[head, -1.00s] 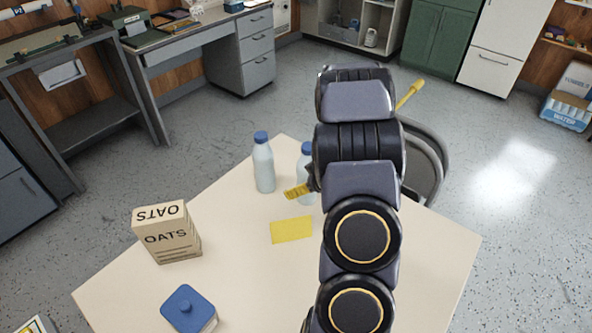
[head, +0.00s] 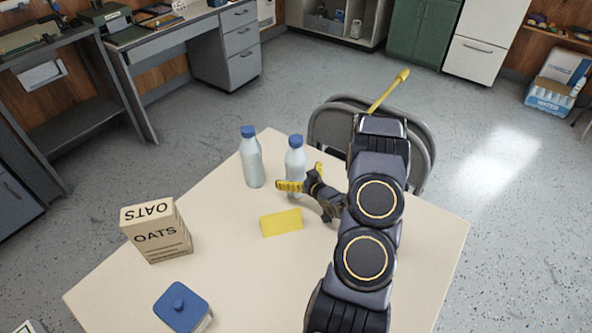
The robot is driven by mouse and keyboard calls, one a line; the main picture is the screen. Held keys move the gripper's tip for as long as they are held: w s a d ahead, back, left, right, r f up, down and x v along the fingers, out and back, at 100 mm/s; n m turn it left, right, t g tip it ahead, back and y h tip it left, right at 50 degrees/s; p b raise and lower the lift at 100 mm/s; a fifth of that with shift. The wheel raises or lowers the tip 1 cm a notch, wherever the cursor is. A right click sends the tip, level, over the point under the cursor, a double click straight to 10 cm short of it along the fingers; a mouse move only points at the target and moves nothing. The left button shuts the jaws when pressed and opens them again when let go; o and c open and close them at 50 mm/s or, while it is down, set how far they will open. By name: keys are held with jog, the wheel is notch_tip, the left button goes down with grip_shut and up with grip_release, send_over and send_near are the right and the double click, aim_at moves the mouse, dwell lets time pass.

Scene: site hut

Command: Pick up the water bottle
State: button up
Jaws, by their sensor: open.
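Two similar pale bottles with blue caps stand upright at the far side of the table. One water bottle (head: 252,160) is on the left and the other water bottle (head: 295,160) is on the right. My gripper (head: 302,180) is open at the right bottle, with its yellow-tipped fingers near the bottle's lower part. One finger crosses in front of the bottle and the other shows at its right side. I cannot tell whether either finger touches it. The left bottle stands apart from my gripper.
An oats box (head: 157,232) and a blue-lidded container (head: 183,307) are on the left. A folding chair (head: 420,145) stands behind the table. The table's middle front is clear.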

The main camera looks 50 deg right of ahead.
aim_at(300, 147)
jog(key=shift+w+d+f, duration=0.15)
jog(key=shift+w+d, duration=0.05)
jog(key=shift+w, duration=0.25)
jog(key=c, duration=1.2)
jog(key=shift+r, duration=5.05)
